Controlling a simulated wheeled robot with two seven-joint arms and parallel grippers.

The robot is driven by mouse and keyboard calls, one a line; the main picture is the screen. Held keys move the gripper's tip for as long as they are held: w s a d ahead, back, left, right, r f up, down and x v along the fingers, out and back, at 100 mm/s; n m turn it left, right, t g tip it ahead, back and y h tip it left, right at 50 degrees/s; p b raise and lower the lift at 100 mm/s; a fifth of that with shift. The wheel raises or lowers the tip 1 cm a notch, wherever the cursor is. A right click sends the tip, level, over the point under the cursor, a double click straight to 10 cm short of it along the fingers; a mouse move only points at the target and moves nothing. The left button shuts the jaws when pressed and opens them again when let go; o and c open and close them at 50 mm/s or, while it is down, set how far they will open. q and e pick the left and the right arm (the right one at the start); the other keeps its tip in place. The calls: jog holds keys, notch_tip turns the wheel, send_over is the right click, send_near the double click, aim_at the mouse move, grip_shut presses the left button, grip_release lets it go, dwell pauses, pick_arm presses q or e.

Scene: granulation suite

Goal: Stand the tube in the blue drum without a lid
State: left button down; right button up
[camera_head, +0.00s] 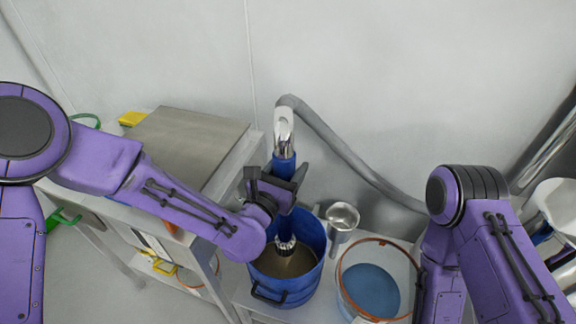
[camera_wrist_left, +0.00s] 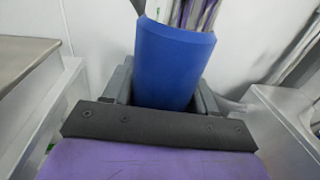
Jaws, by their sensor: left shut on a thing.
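My left gripper (camera_head: 276,184) is shut on the blue grip of the tube (camera_head: 284,165). The tube is close to upright, with a shiny metal bend at its top and a grey hose running from it to the right. Its toothed metal lower end shows over the mouth of the open blue drum (camera_head: 265,288). I cannot tell whether that end touches the brownish contents. In the left wrist view the tube's blue grip (camera_wrist_left: 172,65) fills the space between the fingers. My right arm shows at the right; its gripper is out of view.
A steel cabinet (camera_head: 190,140) with a yellow item (camera_head: 132,118) on top stands left. The wall is close behind.

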pick_arm(q)
notch_tip(320, 180, down, 19)
jog(key=b, duration=1.6)
jog(key=shift+f, duration=0.1)
jog(key=shift+c, duration=1.2)
grip_release()
jog(key=b+v, duration=0.1)
jog(key=v, duration=0.9)
jog(key=shift+s, duration=0.25)
jog(key=shift+a, duration=0.15)
